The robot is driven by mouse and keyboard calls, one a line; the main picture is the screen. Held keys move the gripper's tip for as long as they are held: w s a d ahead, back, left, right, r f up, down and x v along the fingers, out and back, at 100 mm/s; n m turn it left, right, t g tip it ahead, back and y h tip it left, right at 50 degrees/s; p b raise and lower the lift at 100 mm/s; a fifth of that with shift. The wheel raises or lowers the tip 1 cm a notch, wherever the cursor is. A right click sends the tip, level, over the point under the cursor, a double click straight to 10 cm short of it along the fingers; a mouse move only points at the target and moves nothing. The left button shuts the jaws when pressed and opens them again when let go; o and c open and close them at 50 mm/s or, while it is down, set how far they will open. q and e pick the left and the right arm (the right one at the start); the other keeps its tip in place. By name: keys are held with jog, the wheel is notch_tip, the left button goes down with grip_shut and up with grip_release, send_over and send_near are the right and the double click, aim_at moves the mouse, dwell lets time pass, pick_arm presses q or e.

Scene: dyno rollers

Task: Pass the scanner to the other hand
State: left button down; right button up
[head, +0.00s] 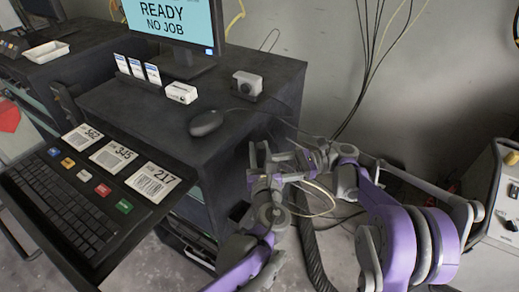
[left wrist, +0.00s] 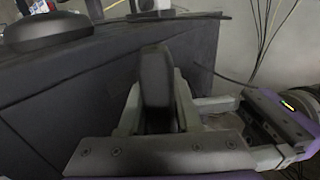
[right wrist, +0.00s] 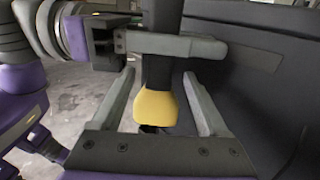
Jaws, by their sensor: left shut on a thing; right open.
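The scanner is a dark bar with a yellow end. In the right wrist view its yellow end (right wrist: 156,107) lies between the spread fingers of my right gripper (right wrist: 158,76), with gaps on both sides. My left gripper (left wrist: 157,98) is shut on the dark body of the scanner (left wrist: 155,75), which stands up between its fingers. A grey finger of my left gripper also crosses the dark body in the right wrist view. In the head view my left gripper (head: 266,163) and right gripper (head: 308,160) meet beside the desk, and the scanner is mostly hidden there.
The dark desk (head: 270,80) stands close behind the grippers, holding a mouse (head: 206,122), a small grey box (head: 246,85) and a monitor (head: 175,20). A keyboard tray (head: 65,205) with number cards is at left. Cables hang by the wall. A pale cabinet (head: 495,205) stands at right.

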jog(key=d, duration=0.6)
jog(key=s+a+f+n+t+h, duration=0.1)
jog(key=s+a+f+n+h, duration=0.15)
jog(key=s+h, duration=0.3)
jog(key=s+a+f+n+t+h, duration=0.1)
jog(key=s+f+n+t+h, duration=0.15)
jog(key=s+n+h, duration=0.35)
jog(key=s+d+f+n+t+h, duration=0.1)
jog(key=s+d+f+n+h, duration=0.2)
jog(key=s, duration=0.3)
jog(key=s+d+f+n+t+h, duration=0.2)
jog(key=s+d+f+n+h, duration=0.1)
jog(key=s+d+n, duration=0.1)
jog(key=shift+s+d+f+n, duration=0.2)
jog(key=shift+s+f+n, duration=0.1)
jog(key=shift+s+n, duration=0.65)
